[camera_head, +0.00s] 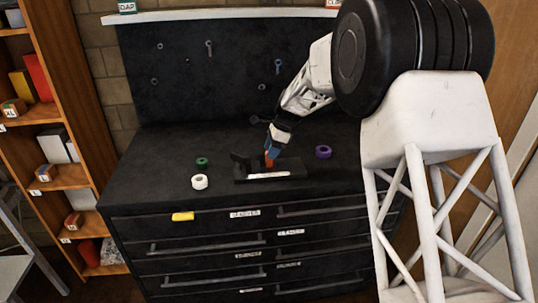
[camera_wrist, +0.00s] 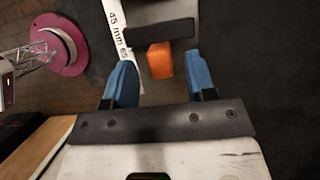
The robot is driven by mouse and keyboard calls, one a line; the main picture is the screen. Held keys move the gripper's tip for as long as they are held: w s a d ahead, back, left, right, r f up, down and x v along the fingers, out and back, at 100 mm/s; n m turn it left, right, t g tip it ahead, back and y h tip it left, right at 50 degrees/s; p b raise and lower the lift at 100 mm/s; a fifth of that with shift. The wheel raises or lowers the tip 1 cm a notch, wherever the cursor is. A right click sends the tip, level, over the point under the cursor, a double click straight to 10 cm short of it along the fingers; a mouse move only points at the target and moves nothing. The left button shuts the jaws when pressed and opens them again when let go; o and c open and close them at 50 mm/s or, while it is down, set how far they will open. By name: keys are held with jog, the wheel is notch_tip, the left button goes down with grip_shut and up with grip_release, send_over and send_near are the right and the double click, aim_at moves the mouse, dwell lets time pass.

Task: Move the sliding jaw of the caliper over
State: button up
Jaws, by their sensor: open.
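The caliper is a dark bar (camera_head: 295,172) on the black workbench, with a white scale strip (camera_head: 268,175) along its front and an upright dark jaw (camera_head: 240,158) at its left end. An orange block (camera_head: 269,161) stands on it near the middle; it also shows in the wrist view (camera_wrist: 160,61). My gripper (camera_head: 272,148) is over the block. In the wrist view my gripper (camera_wrist: 161,72) is open, with one blue finger on each side of the orange block and visible gaps. Part of the scale print, "45 mm 65", is readable there; its rest is hidden.
A green roll (camera_head: 202,162) and a white roll (camera_head: 200,182) lie left of the caliper, and a purple roll (camera_head: 323,152) lies to its right. A dark pegboard (camera_head: 180,75) with hanging tools rises behind. The bench's front edge is close to the caliper.

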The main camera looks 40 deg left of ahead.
aim_at(266, 159)
jog(key=shift+x, duration=1.15)
grip_shut()
